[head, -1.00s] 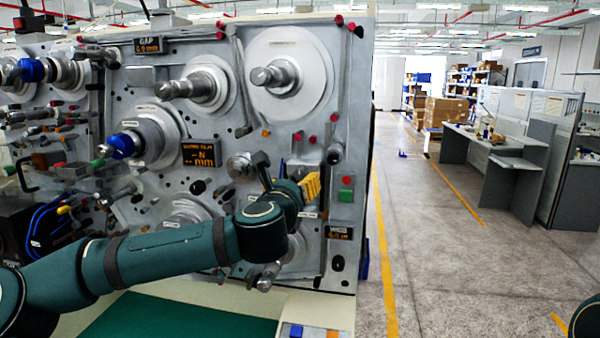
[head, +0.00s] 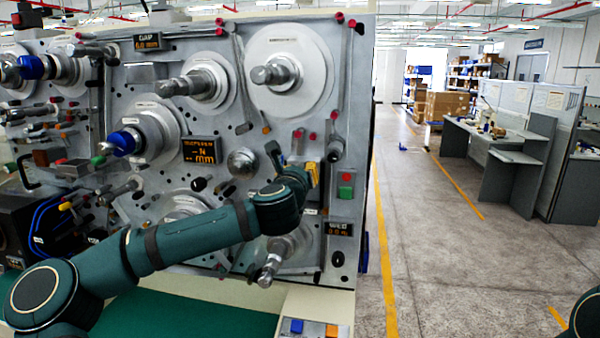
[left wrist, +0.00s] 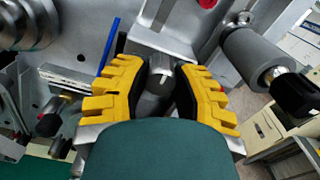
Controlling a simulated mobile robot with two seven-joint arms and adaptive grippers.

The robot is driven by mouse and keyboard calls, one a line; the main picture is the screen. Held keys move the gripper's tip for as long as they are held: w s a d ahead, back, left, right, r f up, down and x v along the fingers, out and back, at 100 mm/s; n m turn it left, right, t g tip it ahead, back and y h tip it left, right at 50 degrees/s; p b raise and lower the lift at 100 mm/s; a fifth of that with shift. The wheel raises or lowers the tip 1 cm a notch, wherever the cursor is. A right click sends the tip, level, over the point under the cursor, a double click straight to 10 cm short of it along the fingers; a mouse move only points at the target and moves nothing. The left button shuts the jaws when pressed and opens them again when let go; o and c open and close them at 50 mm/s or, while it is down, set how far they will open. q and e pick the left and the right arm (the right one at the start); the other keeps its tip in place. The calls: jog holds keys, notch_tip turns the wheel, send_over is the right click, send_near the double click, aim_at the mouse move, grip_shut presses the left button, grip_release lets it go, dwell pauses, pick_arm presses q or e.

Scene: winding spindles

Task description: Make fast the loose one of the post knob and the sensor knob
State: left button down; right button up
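My left gripper (left wrist: 160,82) shows in the left wrist view with its two yellow fingers apart, one on each side of a dark grey knob (left wrist: 158,80) with a pale mark on its end. I see no clear squeeze on the knob. In the head view the yellow left gripper (head: 312,175) is at the lower right of the grey machine panel (head: 225,120), and its fingers hide what lies between them. I cannot tell whether this knob is the post knob or the sensor knob, nor which is loose. My right gripper is out of view.
A grey roller (left wrist: 250,55) with a black end lies right of the fingers. A blue rod (left wrist: 110,45) stands left of them. Large spindles (head: 272,75) protrude from the panel. A red and green button box (head: 346,186) is right of the gripper. The floor (head: 440,240) to the right is clear.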

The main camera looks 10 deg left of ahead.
pick_arm(q)
jog(key=shift+m, duration=0.3)
jog(key=m+b, duration=0.1)
jog(key=m, duration=0.4)
jog(key=shift+b, duration=0.4)
jog(key=m, duration=0.4)
jog(key=shift+r+b, duration=0.1)
jog(key=shift+b, duration=0.25)
jog(key=m, duration=0.2)
jog(key=shift+m, duration=0.4)
jog(key=m, duration=0.5)
jog(key=m+p, duration=0.1)
jog(key=m, duration=0.5)
jog(key=shift+m+p, duration=0.3)
jog(key=shift+p, duration=0.05)
